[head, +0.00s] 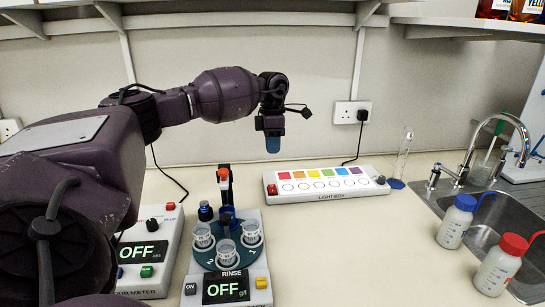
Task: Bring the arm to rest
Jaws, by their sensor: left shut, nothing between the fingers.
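My left arm reaches in from the left, and its forearm runs to the right above the bench. My left gripper (273,144) hangs pointing down at the wrist's end, with its bluish fingertips together and nothing held between them. My right gripper is not in view.
The rinse device carries several clear cups and an upright orange-and-black piece (224,186). A meter (142,272) reading OFF stands left of it, partly behind my arm. Blue-capped (455,225) and red-capped (498,268) bottles stand by the sink (495,210). The front middle bench is clear.

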